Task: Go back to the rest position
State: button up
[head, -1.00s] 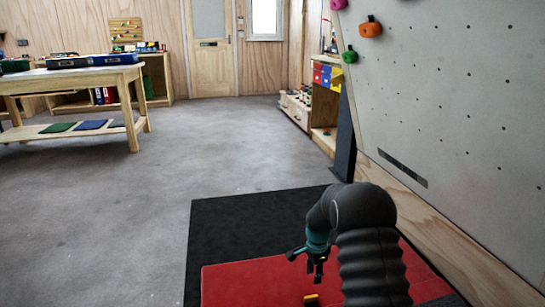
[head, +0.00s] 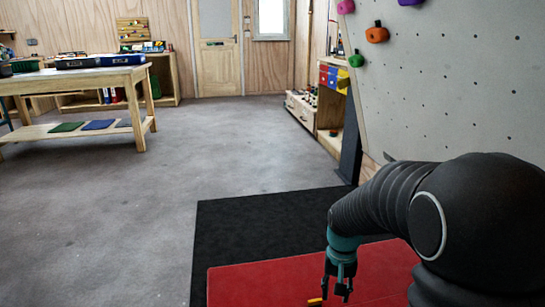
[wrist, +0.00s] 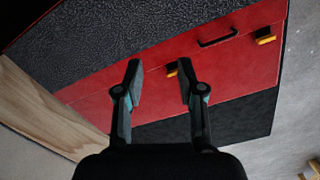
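My gripper (head: 338,288) hangs from my dark arm over the red mat (head: 255,285), fingers pointing down. In the wrist view my gripper (wrist: 160,80) has its two fingers apart with nothing held between them. A small yellow-orange thing (head: 315,301) shows just left of the fingertips in the head view. In the wrist view a yellow piece (wrist: 172,69) shows between the fingers, beyond them on the red surface. Another yellow piece (wrist: 265,36) lies further right. My arm hides the right part of the mat in the head view.
A black mat (head: 250,220) borders the red one. The grey climbing wall (head: 440,90) with coloured holds rises at right. A shelf unit (head: 330,110) stands beyond it. A wooden table (head: 75,78) stands at left. The grey floor between is clear.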

jog(key=s+r+n+t+p, duration=0.2)
jog(key=s+r+t+p, duration=0.4)
jog(key=s+r, duration=1.2)
jog(key=shift+s+r+p, duration=0.35)
jog(key=shift+s+r, duration=0.05)
jog(key=shift+r, duration=1.85)
